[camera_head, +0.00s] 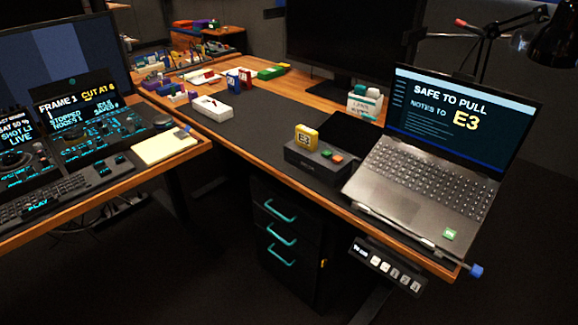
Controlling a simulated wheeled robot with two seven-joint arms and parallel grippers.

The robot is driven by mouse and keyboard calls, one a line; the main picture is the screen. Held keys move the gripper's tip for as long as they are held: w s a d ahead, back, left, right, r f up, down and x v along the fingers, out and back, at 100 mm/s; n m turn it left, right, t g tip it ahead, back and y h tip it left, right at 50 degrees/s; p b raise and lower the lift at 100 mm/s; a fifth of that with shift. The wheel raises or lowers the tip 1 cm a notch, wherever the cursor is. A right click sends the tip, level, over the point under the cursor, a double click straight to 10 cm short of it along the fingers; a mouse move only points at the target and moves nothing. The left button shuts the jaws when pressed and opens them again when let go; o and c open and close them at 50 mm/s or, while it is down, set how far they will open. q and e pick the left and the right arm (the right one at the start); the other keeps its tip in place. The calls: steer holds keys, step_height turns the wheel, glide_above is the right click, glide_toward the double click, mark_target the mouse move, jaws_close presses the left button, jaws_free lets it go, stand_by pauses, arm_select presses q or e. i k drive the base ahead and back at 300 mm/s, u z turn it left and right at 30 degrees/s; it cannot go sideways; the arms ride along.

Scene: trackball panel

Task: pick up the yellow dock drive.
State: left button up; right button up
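The yellow dock drive (306,138) stands upright in the black dock (312,165) on the right desk, just left of the laptop. Its face carries a dark label that looks like "E3". An orange button and a green button sit on the dock to the right of the drive. Neither of my grippers shows in the head view, and nothing is touching the drive.
An open laptop (425,180) stands right of the dock, its screen reading "SAFE TO PULL". A white box (212,107) and small coloured items lie farther back. A left desk holds a control panel (90,128) and a yellow notepad (164,146). The dark mat behind the dock is mostly clear.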

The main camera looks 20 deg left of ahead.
mark_target(306, 138)
steer(key=z, duration=0.15)
steer(key=k, duration=0.15)
steer(key=u, duration=1.3)
steer(key=i, duration=0.85)
steer(key=z, duration=0.3)
